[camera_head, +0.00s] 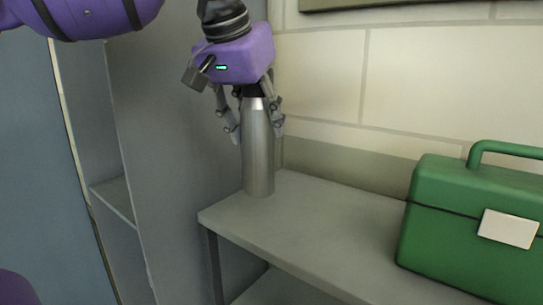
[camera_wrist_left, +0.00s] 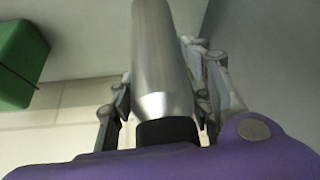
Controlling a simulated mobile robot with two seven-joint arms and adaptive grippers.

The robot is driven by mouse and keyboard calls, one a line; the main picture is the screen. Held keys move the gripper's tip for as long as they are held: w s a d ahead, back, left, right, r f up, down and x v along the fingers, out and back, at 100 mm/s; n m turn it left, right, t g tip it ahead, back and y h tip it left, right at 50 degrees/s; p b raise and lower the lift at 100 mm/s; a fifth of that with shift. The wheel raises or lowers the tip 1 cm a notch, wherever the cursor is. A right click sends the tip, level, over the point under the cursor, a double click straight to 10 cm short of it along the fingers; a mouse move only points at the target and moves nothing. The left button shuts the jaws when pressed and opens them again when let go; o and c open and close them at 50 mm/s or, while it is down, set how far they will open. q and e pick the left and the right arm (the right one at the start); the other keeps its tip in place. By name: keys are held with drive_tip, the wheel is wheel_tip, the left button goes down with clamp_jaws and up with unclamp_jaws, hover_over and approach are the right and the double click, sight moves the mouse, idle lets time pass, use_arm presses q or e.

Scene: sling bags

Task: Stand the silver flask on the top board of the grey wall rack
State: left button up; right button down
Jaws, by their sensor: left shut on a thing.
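The silver flask (camera_head: 258,155) is upright at the left end of the top board of the grey wall rack (camera_head: 310,225). Its base meets the board in the head view, though I cannot tell for certain whether it bears on it. My left gripper (camera_head: 256,128) comes down from above and is shut on the flask's upper part, near its dark cap. In the left wrist view the flask (camera_wrist_left: 162,60) lies between the fingers of the left gripper (camera_wrist_left: 160,95). My right gripper is not in view.
A green box with a handle (camera_head: 470,225) stands on the board to the right. Bare board lies between it and the flask. A grey cabinet side (camera_head: 175,170) rises close to the left of the flask, and a pale block wall (camera_head: 400,80) stands behind.

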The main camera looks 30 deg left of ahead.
sight(250, 104)
use_arm(q)
drive_tip(key=x, duration=0.3)
drive_tip(key=shift+w+f, duration=0.15)
drive_tip(key=shift+w, duration=0.4)
drive_tip(key=shift+w+f, duration=0.15)
drive_tip(key=shift+f, duration=1.55)
drive_tip(key=shift+f, duration=0.2)
drive_tip(key=o, duration=1.5)
drive_tip(key=shift+o, duration=0.2)
drive_tip(key=shift+r, duration=0.4)
drive_tip(key=p+v, duration=0.1)
drive_tip(key=v, duration=1)
drive_tip(key=shift+s+r, duration=0.2)
drive_tip(key=shift+s, duration=0.05)
